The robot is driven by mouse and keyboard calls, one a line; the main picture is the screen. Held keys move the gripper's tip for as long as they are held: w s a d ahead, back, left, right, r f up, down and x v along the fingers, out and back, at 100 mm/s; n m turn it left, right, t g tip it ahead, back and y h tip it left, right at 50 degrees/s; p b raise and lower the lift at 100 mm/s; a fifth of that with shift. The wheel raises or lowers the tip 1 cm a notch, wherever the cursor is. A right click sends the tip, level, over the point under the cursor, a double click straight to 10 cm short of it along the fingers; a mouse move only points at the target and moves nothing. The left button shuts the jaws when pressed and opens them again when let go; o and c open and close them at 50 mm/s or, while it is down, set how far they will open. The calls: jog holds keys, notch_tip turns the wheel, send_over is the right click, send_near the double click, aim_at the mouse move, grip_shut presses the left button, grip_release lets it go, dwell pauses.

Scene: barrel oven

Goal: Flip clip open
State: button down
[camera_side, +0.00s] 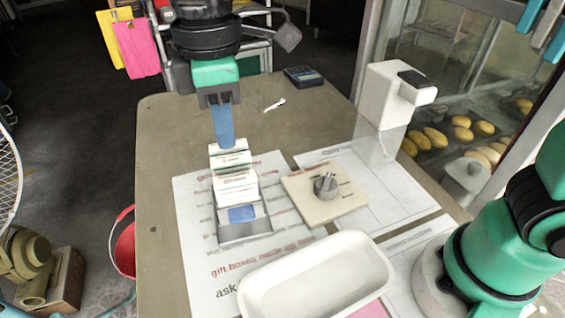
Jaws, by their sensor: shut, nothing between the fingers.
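My gripper (228,145) points down with its blue fingers shut and empty. Its tips are at the top end of a white stepped piece (236,183) on the table; I cannot tell whether they touch it. The piece runs down to a grey metal frame (245,232) with a blue pad (242,214) in it. I cannot make out for sure which part is the clip, or whether it is open. A small white object (275,104) lies apart on the table, too small to identify.
A beige plate with a grey knob (325,186) sits to the right on printed sheets. A white tray (318,274) stands in front. A white dispenser (388,95) and a dark calculator-like device (303,76) are at the back. The table's left side (160,200) is clear.

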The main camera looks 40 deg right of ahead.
aim_at(241, 219)
notch_tip(241, 219, down, 14)
dwell(0.6)
jog(key=shift+s+a+f+t+h, duration=0.15)
jog(key=shift+s+t+h, duration=0.2)
jog(key=shift+t, duration=0.25)
jog(key=shift+s+a+f+t, duration=0.2)
jog(key=shift+s+t, duration=0.25)
jog(key=shift+t, duration=0.15)
jog(key=shift+s+a+f+t+h, duration=0.2)
jog(key=shift+s+f+t+h, duration=0.3)
jog(key=shift+t, duration=0.4)
jog(key=shift+w+r, duration=0.15)
jog(key=shift+d, duration=0.1)
jog(key=shift+w+d+r, duration=0.25)
jog(key=shift+w+d, duration=0.05)
jog(key=shift+w, duration=0.4)
